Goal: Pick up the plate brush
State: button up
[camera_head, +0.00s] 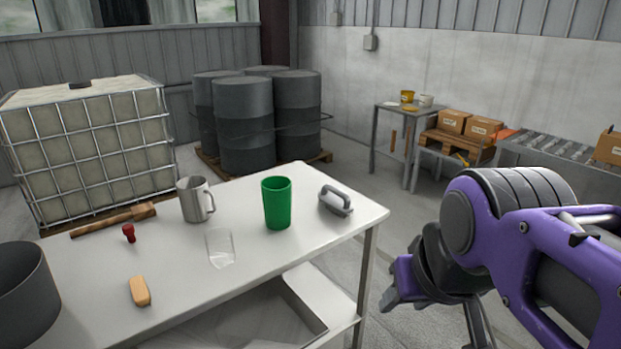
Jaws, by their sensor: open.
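A grey block-shaped tool with an arched handle (335,201) lies near the right end of the white table (305,247); it looks like the plate brush, but its underside and any bristles are hidden. A small orange-tan block (139,291) lies near the table's front left; I cannot tell whether it is a brush. My gripper (425,300) is open, to the right of the table and apart from the grey tool, with nothing seen in it. Part of it is hidden by my arm.
A green cup (277,204) stands just left of the grey tool. A metal mug (194,200), a clear glass (220,248), a red stopper-like piece (129,233) and a dark round vessel (25,294) share the table. Drums (246,125) stand behind.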

aim_at(332, 199)
jog(key=u, duration=0.45)
jog(key=i+l+u, duration=0.15)
jog(key=l+u, duration=0.25)
jog(key=i+l+u, duration=0.1)
jog(key=l+u, duration=0.25)
jog(key=i+l+u, duration=0.2)
jog(key=l, duration=0.15)
jog(key=l+u, duration=0.15)
jog(key=l, duration=0.15)
jog(key=l+u, duration=0.25)
jog(key=l, duration=1.4)
jog(key=l+z, duration=0.1)
jog(key=l, duration=0.9)
jog(key=k+l+z, duration=0.15)
jog(key=l, duration=0.4)
jog(key=l+z, duration=0.15)
jog(key=l, duration=0.35)
jog(key=k, duration=0.05)
